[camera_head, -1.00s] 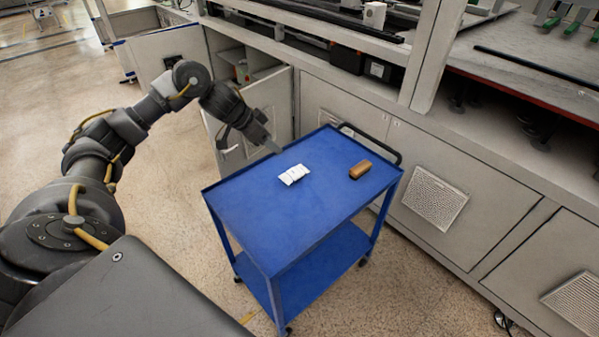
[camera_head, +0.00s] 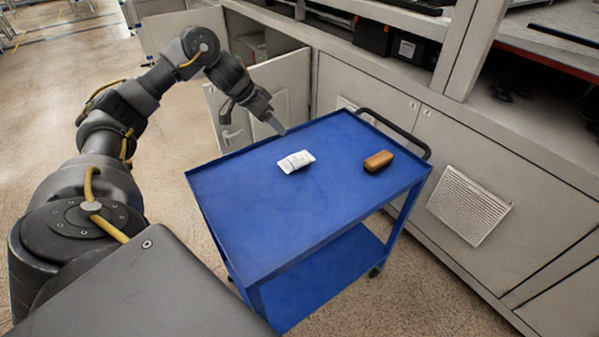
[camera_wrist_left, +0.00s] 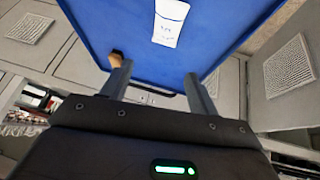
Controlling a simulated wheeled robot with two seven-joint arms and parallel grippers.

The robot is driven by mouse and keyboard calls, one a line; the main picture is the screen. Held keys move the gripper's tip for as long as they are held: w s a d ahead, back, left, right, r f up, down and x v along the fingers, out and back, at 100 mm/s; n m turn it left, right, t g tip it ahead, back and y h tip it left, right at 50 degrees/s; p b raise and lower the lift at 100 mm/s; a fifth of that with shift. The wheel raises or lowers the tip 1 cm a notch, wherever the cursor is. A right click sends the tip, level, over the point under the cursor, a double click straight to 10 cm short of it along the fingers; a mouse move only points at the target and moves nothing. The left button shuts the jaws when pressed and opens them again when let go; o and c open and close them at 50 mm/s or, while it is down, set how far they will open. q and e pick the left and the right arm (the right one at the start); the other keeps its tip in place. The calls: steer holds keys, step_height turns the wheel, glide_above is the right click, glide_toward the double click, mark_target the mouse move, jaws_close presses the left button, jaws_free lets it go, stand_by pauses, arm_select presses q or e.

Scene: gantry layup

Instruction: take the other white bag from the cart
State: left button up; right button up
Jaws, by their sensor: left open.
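A white bag (camera_head: 296,161) lies on the top of the blue cart (camera_head: 270,230), toward its far left part. It also shows in the left wrist view (camera_wrist_left: 170,22), beyond my fingers and apart from them. My left gripper (camera_head: 278,127) is just past the cart's far left edge, near the bag. In the left wrist view the gripper (camera_wrist_left: 158,84) has its two fingers spread with nothing held between them. My right gripper is in neither view.
A brown block (camera_head: 378,161) lies on the cart top to the right of the bag. The cart has a black handle (camera_head: 395,130) on its far right side. Grey cabinets (camera_head: 400,110) stand close behind, with an open door (camera_head: 265,100). The near half of the cart top is clear.

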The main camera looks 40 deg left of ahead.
arm_select(q)
steer(key=b, duration=0.4)
glide_toward(293, 157)
steer(key=x, duration=0.4)
steer(key=shift+d+f+b, duration=0.2)
steer(key=shift+f+b, duration=0.15)
steer(key=shift+b, duration=0.05)
steer(key=x, duration=0.5)
steer(key=shift+w+r, duration=0.1)
steer(key=shift+r, duration=0.05)
steer(key=shift+w+d+f, duration=0.1)
steer(key=shift+w+f, duration=0.1)
steer(key=shift+f, duration=0.15)
steer(key=c, duration=0.7)
steer(key=shift+o, duration=0.2)
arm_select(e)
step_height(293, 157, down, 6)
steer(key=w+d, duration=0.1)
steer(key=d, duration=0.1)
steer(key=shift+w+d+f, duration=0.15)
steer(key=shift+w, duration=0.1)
